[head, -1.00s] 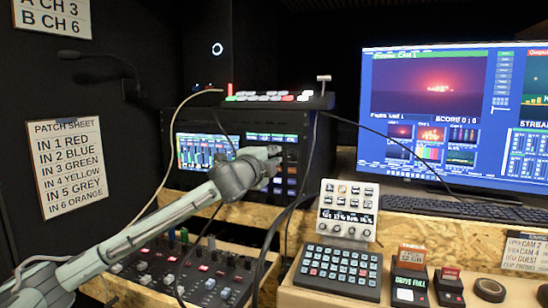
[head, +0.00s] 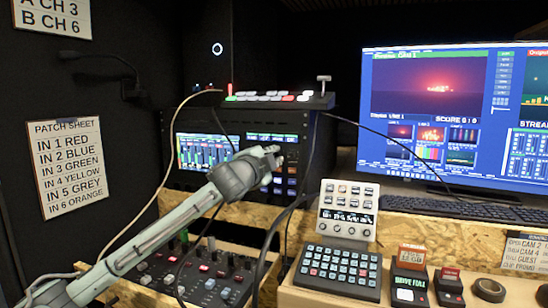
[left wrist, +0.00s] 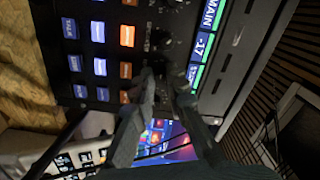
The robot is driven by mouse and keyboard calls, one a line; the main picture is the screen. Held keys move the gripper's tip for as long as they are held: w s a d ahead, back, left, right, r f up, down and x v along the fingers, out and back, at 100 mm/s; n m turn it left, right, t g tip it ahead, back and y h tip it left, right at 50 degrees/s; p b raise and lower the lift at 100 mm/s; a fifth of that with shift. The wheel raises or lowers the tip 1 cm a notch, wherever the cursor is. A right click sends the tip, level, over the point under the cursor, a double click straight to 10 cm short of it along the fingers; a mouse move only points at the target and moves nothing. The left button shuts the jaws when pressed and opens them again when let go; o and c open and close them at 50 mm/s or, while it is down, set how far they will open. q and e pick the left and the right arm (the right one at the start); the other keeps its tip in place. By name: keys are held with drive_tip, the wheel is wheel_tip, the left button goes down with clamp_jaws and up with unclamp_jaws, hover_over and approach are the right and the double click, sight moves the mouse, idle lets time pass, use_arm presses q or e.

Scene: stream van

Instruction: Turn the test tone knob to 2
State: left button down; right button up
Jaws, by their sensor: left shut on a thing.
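The black rack unit (head: 168,146) has a lit screen and rows of lit buttons. My left gripper (head: 280,158) is at the right part of its front, by the buttons. In the left wrist view, my left gripper (left wrist: 161,74) has its two dark fingers against the panel, shut on a small dark knob. The fingers mostly hide this knob, which I take to be the test tone knob; its pointer and number cannot be read. Another dark round knob (left wrist: 160,39) with pale marks shows just beyond the fingertips. My right gripper is not in view.
A switcher (head: 280,100) sits on top of the rack unit. Cables hang beside my left arm. A fader mixer (head: 205,275) lies below, with a button pad (head: 338,271) and a small white panel (head: 347,210) to the right. A monitor (head: 450,120) stands behind.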

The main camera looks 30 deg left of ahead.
use_arm(q)
drive_tip(key=c, duration=1.8)
unclamp_jaws()
drive_tip(key=v, duration=1.2)
